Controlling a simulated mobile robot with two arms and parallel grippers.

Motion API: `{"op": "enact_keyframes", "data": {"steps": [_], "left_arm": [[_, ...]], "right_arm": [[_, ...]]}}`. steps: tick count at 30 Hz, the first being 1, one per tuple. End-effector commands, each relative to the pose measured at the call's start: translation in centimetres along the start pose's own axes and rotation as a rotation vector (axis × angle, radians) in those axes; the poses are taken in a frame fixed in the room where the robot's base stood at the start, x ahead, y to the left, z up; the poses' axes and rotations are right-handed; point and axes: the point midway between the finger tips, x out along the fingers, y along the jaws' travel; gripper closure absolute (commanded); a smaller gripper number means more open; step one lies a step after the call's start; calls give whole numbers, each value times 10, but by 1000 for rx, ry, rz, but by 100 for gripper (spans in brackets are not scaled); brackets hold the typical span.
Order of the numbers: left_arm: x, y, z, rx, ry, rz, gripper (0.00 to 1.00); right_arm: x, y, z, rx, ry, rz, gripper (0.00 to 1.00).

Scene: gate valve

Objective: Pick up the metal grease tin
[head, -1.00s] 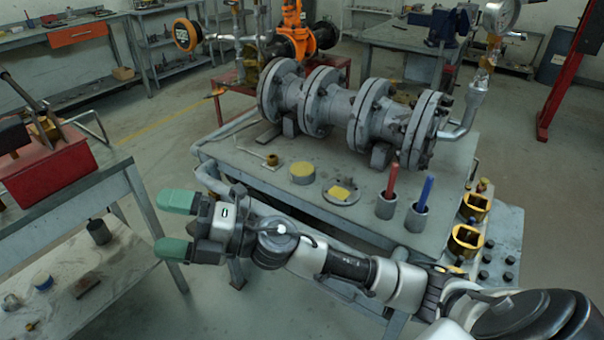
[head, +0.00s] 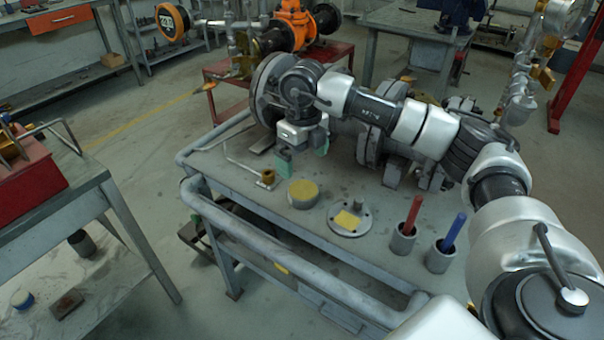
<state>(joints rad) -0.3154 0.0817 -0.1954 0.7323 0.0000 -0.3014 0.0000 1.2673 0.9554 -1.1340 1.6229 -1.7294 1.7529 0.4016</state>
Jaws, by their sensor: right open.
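The metal grease tin (head: 304,196), a short round grey can with a yellow top, stands upright on the grey work table. My right gripper (head: 303,156) points down over the table, behind the tin and apart from it in the picture. Its green fingertips are spread with nothing between them. The tin is fully visible. My left gripper is not in view.
A small brass piece with a bent rod (head: 267,178) lies left of the tin. A round flange plate (head: 349,220) with a yellow patch lies to its right. Cups hold a red stick (head: 412,212) and a blue stick (head: 455,231). Flanged pipework (head: 268,92) stands behind my arm.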

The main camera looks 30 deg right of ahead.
Motion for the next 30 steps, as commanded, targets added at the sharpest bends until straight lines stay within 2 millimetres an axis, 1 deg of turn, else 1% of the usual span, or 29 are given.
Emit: {"op": "enact_keyframes", "data": {"steps": [2,3,9,12,17,24,27,30], "left_arm": [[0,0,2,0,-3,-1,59],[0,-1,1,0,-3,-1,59],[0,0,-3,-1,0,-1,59],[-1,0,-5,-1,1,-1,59],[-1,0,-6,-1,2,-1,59],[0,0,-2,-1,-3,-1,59],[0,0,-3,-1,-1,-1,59],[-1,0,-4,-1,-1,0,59]], "right_arm": [[2,-3,-1,6,6,-11,0],[6,-4,-2,7,9,-13,0],[38,-4,-2,8,10,-13,0],[49,-4,-2,7,9,-12,0],[60,-4,-1,7,8,-12,0],[95,-2,3,7,10,-11,0],[104,-2,3,6,7,-12,0],[106,-2,3,6,6,-12,0]]}}
